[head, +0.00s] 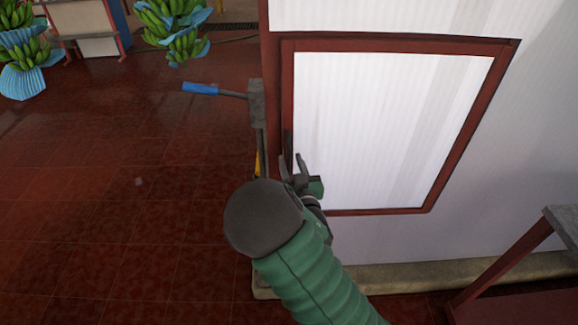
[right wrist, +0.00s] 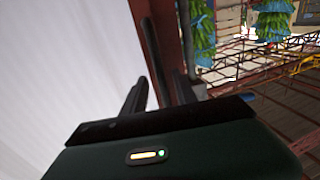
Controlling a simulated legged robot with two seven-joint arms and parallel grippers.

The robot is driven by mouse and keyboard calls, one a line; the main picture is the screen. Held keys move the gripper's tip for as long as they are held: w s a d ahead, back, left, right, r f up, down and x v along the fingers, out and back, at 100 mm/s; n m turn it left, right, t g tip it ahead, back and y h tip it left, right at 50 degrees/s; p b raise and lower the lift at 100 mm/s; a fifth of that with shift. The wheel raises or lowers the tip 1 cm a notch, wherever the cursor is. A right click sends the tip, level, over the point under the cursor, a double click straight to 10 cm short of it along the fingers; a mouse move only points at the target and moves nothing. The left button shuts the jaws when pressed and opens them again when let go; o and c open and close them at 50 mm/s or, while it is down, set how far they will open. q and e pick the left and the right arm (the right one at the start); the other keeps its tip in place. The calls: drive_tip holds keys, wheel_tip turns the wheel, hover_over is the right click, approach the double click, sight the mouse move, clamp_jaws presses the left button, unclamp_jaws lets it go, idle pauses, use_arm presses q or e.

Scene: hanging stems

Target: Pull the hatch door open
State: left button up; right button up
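The hatch door (head: 390,120) is a white ribbed panel in a dark red frame, set in a white wall. It looks shut. A dark upright handle (head: 287,148) is at its left edge. In the right wrist view the handle (right wrist: 155,60) runs as a dark bar between the fingers. My right gripper (head: 295,168) is at the lower end of the handle. In the right wrist view its fingers (right wrist: 158,95) stand apart, one on each side of the bar. I cannot tell whether they touch it. My left gripper is not in view.
A grey post tool with a blue grip (head: 200,88) sticks out at the wall's left corner. Green banana bunches (head: 185,40) hang at the back left. A table (head: 565,222) stands at the right edge. The red tiled floor (head: 130,170) at left is clear.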

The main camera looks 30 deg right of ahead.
drive_tip(key=x, duration=0.2)
drive_tip(key=shift+w, duration=0.3)
drive_tip(key=shift+s+a, duration=0.1)
clamp_jaws()
idle(1.1)
